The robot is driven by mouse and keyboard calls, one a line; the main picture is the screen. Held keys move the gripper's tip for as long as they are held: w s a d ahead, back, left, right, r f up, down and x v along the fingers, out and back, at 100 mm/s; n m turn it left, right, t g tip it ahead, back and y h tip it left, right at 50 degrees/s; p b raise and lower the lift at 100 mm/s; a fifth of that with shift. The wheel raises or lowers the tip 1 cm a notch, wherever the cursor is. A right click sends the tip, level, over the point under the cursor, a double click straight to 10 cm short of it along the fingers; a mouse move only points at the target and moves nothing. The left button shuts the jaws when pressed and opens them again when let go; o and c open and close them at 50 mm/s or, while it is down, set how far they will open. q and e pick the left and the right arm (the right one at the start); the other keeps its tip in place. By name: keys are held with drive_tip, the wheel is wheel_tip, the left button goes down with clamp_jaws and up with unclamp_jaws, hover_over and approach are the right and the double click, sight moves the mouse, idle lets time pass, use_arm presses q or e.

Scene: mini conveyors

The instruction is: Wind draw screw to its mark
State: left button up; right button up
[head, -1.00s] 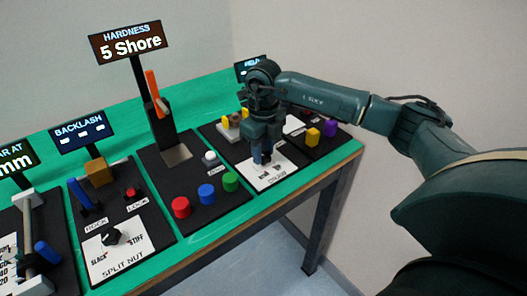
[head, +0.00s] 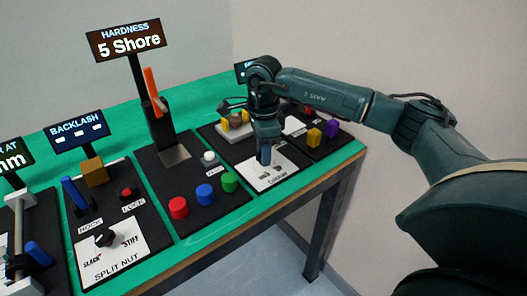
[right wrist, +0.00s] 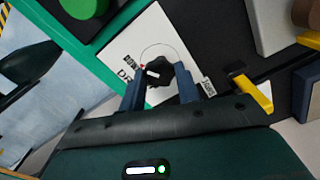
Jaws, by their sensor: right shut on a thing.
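The draw screw knob (right wrist: 158,76) is a small black knob with a white pointer line, on a white label plate (right wrist: 125,38) printed with a dial arc. My right gripper (right wrist: 160,88) is shut on this knob, with a blue finger on either side of it. In the head view my right gripper (head: 265,153) points down over the plate (head: 278,172) and hides the knob there. The plate's lettering is partly hidden in the wrist view. My left gripper is not in view.
Left of the plate stand green (head: 230,182), blue (head: 205,194) and red (head: 178,208) buttons and a white button (head: 209,158). Yellow (head: 314,137) and purple (head: 331,129) blocks are to the right. A hardness display (head: 130,40) rises behind, and a split nut panel (head: 106,255) is at left.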

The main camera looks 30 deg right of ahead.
drive_tip(key=shift+n, duration=1)
drive_tip(key=shift+n+b, duration=0.35)
drive_tip(key=shift+n, duration=0.35)
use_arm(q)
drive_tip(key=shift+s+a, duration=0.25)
use_arm(e)
drive_tip(key=shift+n, duration=1.2)
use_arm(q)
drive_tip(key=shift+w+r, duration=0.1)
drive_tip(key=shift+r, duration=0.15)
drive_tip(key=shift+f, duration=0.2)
use_arm(e)
drive_tip(key=o, duration=1)
drive_tip(key=shift+c, duration=0.2)
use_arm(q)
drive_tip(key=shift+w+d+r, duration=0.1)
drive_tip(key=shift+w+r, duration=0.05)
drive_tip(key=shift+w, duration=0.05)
use_arm(e)
wheel_tip(320, 180, up, 13)
drive_tip(key=shift+r, duration=0.15)
